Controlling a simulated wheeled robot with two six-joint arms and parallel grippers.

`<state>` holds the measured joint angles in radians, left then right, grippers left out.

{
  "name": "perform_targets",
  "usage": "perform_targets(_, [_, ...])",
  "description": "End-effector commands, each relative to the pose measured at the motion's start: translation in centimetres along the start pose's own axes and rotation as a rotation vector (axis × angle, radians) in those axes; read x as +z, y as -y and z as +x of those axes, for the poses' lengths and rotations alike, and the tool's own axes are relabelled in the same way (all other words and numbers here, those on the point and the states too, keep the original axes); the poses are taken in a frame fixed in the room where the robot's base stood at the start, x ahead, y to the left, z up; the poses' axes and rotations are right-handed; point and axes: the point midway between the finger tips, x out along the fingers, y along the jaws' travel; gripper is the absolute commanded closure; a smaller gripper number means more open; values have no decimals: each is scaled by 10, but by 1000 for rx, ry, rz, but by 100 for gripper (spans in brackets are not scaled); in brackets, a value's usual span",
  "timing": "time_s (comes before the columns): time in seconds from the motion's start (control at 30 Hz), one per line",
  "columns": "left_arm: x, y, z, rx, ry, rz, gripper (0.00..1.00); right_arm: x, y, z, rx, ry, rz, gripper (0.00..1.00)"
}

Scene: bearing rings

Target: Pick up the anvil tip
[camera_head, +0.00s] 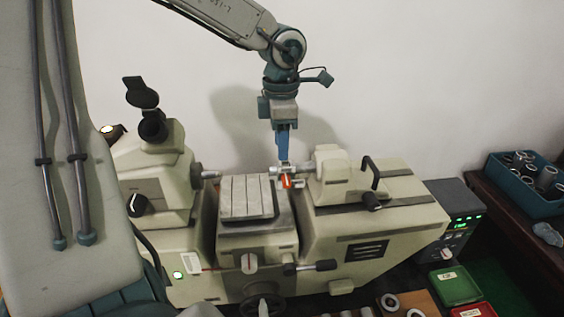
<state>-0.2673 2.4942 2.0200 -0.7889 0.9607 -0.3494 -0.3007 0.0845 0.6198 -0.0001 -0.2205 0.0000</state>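My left gripper (283,158) hangs down from above with its blue fingers at the measuring machine, just left of the right head's spindle. Below the fingertips are a small metallic piece (284,170) and a small orange-red part (287,182). I cannot tell for certain which small part is the anvil tip, or whether the fingers touch it. The fingers show edge-on, so their opening is unclear. My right gripper is out of view.
The machine's left head (160,185), grooved table (246,196) and right head (331,176) stand close around the gripper. A blue bin (522,203) of rings stands on the right. Green (455,285) and red (474,310) trays and loose rings (390,302) lie at the lower right.

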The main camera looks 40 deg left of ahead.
Motion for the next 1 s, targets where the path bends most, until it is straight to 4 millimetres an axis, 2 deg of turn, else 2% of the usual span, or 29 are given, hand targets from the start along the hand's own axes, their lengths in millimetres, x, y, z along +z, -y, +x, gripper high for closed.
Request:
perform_targets(0.03, [0, 1, 2, -6, -4, 0, 60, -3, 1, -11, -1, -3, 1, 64])
perform_targets(0.13, [1, 0, 14, -6, -5, 1, 60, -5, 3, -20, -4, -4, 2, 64])
perform_targets(0.33, [1, 0, 35, -4, -2, -1, 60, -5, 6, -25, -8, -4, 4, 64])
perform_targets(0.6, [1, 0, 38, -1, 0, 0, 60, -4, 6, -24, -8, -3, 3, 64])
perform_targets(0.8, [1, 0, 38, -1, 0, 0, 99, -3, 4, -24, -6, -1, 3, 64])
perform_targets(1.0, [1, 0, 38, -1, 0, 0, 100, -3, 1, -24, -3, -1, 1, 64])
